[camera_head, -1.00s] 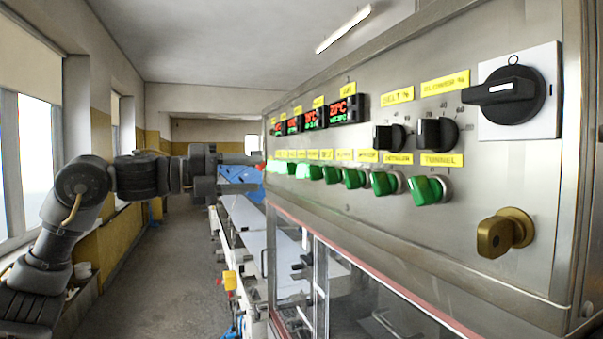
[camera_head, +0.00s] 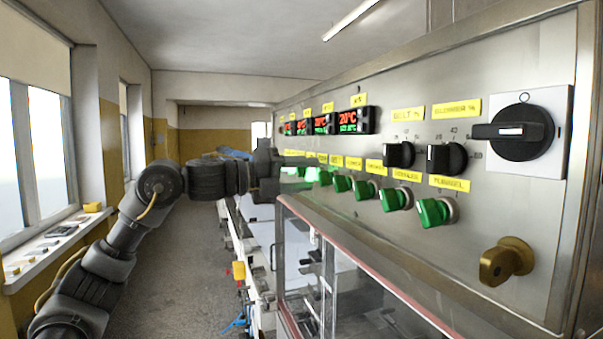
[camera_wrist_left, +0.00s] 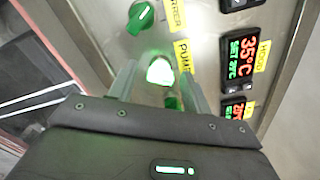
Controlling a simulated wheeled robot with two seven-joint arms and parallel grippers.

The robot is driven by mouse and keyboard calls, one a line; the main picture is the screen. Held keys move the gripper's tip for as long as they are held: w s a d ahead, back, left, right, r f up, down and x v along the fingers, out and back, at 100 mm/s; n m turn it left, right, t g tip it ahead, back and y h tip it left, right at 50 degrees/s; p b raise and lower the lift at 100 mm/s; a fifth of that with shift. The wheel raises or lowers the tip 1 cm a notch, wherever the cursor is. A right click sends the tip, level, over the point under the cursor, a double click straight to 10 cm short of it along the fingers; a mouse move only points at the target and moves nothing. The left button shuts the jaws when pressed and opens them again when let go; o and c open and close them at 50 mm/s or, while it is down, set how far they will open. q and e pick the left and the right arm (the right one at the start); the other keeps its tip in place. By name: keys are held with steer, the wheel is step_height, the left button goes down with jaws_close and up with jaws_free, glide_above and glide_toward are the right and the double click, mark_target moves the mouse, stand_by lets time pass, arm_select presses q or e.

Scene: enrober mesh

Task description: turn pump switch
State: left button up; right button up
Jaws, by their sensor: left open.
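The pump switch (camera_wrist_left: 160,72) glows green-white beside a yellow label reading PUMP (camera_wrist_left: 183,56) in the left wrist view. My left gripper (camera_wrist_left: 157,78) is open, with one finger on each side of the switch in that view. I cannot tell whether the fingers touch it. A second green knob (camera_wrist_left: 168,101) shows partly between the fingers, nearer my wrist. In the head view my left gripper (camera_head: 285,172) is at the far end of the row of green switches. It hides part of that row, so the pump switch cannot be made out there. My right gripper is not in view.
Another green knob (camera_wrist_left: 140,17) is near the pump switch. Temperature displays (camera_head: 354,121) sit above the switch row. Black dials (camera_head: 446,158), a large black rotary switch (camera_head: 522,132) and a brass key knob (camera_head: 506,262) are nearer me. A glazed guard (camera_head: 340,285) lies below the panel.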

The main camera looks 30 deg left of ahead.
arm_select(q)
steer(key=c, duration=1)
steer(key=shift+n, duration=0.3)
steer(key=n+p, duration=0.1)
steer(key=n, duration=0.4)
steer(key=shift+p, duration=0.3)
steer(key=n+p, duration=0.1)
steer(key=n, duration=0.3)
steer(key=shift+n+p, duration=0.3)
steer(key=shift+n, duration=0.9)
